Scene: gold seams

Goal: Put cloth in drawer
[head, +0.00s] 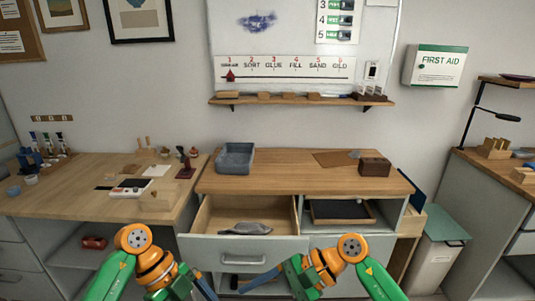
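A grey, crumpled cloth (246,229) lies in the open drawer (217,210), close to its front wall. The drawer is pulled out of the cabinet below the wooden top, and the rest of its wooden floor looks bare. My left gripper (207,288) is at the bottom of the head view, in front of and below the drawer front. My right gripper (255,283) is also low, to the right of the left one. Both appear apart from the cloth. Their fingertips are small and partly cut off, so their opening does not show.
A blue-grey bin (235,160) and a dark wooden box (374,167) stand on the cabinet top (290,180). A black tray (340,211) sits in the open compartment right of the drawer. The middle of the cabinet top is clear.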

